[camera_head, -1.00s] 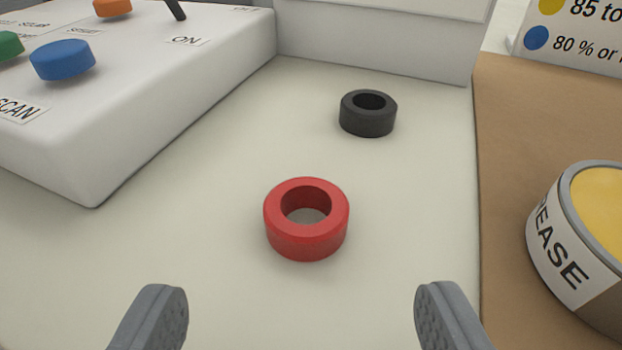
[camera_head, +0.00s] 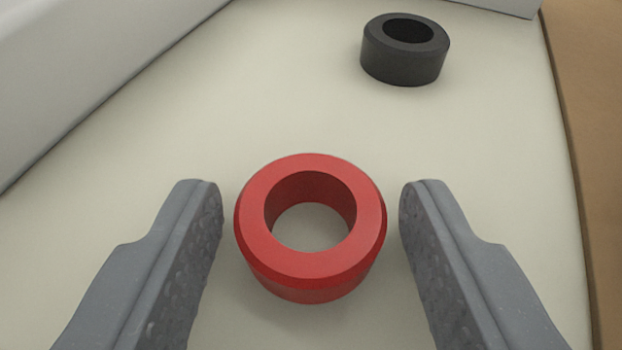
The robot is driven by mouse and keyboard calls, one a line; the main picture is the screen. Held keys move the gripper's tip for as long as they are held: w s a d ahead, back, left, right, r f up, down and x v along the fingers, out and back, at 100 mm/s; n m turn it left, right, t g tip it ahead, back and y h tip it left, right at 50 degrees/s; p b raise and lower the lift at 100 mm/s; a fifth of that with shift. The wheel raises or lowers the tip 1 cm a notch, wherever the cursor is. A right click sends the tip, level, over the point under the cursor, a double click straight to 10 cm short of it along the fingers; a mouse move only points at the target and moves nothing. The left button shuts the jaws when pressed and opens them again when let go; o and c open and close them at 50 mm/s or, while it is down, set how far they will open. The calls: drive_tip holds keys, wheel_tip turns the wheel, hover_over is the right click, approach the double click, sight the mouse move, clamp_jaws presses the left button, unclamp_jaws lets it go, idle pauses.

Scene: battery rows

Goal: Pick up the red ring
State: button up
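The red ring (camera_head: 311,271) lies flat on the pale surface, with its hole facing up. My gripper (camera_head: 311,205) is open, with one grey finger to the left of the ring and one to the right. A narrow gap shows between each finger and the ring, so neither appears to touch it. Nothing is hidden of the ring's top face.
A black ring (camera_head: 403,63) lies farther back and to the right on the same pale surface (camera_head: 240,110). A white box wall (camera_head: 90,70) stands at the upper left. A brown surface (camera_head: 590,150) runs along the right edge.

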drive_tip(key=c, duration=0.6)
drive_tip(key=shift+o, duration=0.2)
drive_tip(key=shift+r, duration=0.1)
